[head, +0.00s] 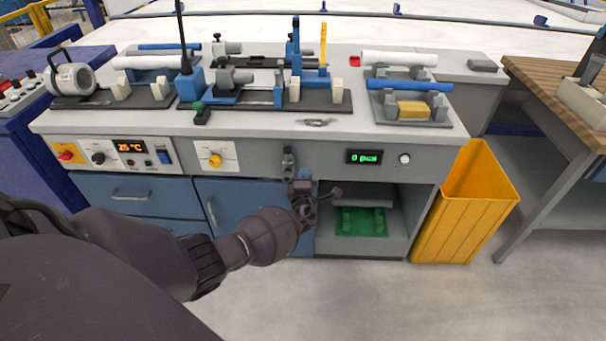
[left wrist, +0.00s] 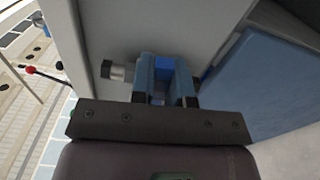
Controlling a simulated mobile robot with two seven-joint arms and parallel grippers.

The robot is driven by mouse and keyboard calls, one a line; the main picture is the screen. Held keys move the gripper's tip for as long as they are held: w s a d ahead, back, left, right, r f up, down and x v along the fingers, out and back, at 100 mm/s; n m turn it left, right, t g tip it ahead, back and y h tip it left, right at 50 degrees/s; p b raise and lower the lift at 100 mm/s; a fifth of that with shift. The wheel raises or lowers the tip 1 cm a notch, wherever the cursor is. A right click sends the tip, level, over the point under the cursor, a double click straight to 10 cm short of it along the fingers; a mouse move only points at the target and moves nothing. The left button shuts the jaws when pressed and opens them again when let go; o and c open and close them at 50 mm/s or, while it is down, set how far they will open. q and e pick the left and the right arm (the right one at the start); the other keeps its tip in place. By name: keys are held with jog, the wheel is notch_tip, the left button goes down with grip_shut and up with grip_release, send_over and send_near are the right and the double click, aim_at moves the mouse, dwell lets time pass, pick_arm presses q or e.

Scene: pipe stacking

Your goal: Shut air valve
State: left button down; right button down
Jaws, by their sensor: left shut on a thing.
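The air valve is on the front panel of the workbench. Its grey fitting (head: 288,160) shows just above my left gripper (head: 303,190) in the head view. In the left wrist view, a bright blue valve handle (left wrist: 165,66) sits between the two fingers of my left gripper (left wrist: 164,78), which is shut on it. A silver fitting (left wrist: 117,70) with a dark end shows to the left of the fingers there. The gripper hides most of the handle in the head view. My right gripper is not in view.
A yellow bin (head: 470,205) stands at the right of the bench. Blue drawers (head: 130,195) and an open shelf with a green board (head: 362,222) lie below the panel. Pipes and fixtures stand on the bench top (head: 270,122). The floor in front is clear.

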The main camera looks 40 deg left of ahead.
pick_arm(q)
jog(key=shift+f+m, duration=0.2)
jog(key=shift+m, duration=0.2)
jog(key=shift+f, duration=0.1)
jog(key=c, duration=1.1)
grip_release()
jog(key=shift+s, duration=0.1)
jog(key=p+v, duration=0.3)
jog(key=v, duration=0.7)
jog(key=shift+s+d+p, duration=0.25)
jog(key=shift+d+p, duration=0.05)
jog(key=shift+p, duration=0.1)
